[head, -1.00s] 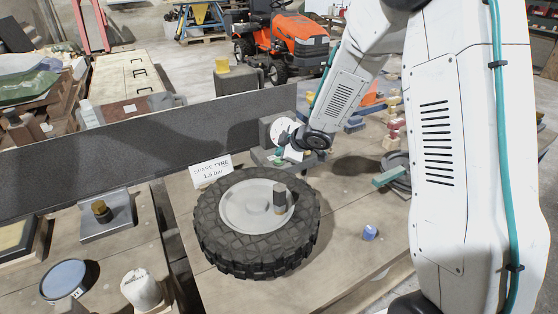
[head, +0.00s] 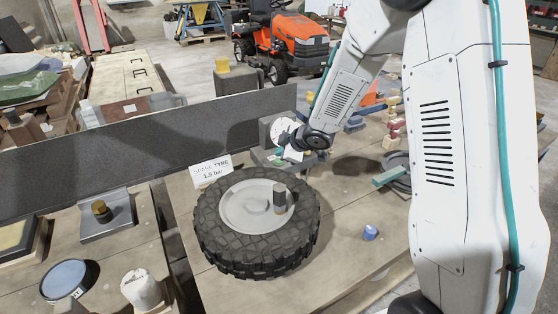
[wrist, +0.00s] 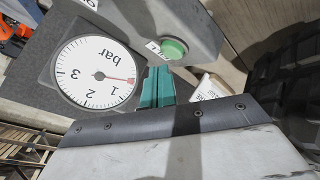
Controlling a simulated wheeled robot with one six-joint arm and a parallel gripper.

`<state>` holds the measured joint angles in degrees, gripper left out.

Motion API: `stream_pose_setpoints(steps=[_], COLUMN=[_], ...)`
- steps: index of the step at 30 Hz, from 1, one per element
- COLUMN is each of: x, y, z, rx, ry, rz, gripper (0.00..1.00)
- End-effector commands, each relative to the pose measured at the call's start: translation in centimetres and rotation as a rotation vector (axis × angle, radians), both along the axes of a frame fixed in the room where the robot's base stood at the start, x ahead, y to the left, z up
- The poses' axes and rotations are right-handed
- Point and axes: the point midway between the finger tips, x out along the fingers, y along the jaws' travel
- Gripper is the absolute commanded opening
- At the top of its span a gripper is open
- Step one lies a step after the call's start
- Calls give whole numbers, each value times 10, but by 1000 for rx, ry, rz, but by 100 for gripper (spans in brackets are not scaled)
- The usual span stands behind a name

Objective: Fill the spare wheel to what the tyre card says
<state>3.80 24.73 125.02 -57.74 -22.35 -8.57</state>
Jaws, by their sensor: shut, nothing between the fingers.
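The spare wheel (head: 225,252) lies flat on the bench, with a dark upright fitting (head: 279,199) on its hub. The tyre card (head: 211,171) behind it reads "SPARE TYRE 1.5 bar". The inflator (head: 268,131) stands behind the wheel. In the wrist view its gauge (wrist: 82,58) is marked in bar, and the red needle points to the low end, near 1. A green button (wrist: 174,48) with a small label sits beside the gauge. My gripper (wrist: 158,70) has its teal fingers shut and empty, close to the button; I cannot tell whether they touch it.
A long dark panel (head: 140,137) runs behind the bench. A blue cap (head: 370,232) lies right of the wheel, and a coiled hose (head: 400,178) lies at far right. A tin (head: 66,278) and a white container (head: 141,290) stand on the left bench.

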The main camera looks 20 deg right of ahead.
Motion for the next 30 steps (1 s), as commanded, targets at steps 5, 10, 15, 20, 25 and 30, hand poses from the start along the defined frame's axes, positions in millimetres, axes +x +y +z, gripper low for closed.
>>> stream_pose_setpoints(steps=[5, 10, 15, 20, 25, 30], x=[0, 0, 0, 0, 0, 0], y=[0, 0, 0, 0, 0, 0], z=[0, 0, 0, -2, -8, -8], rx=[0, 0, 0, 0, 0, 0], ry=[0, 0, 0, 1, 2, 0], rz=[0, 0, 0, 1, -1, 0], gripper=[0, 0, 0, 0, 0, 0])
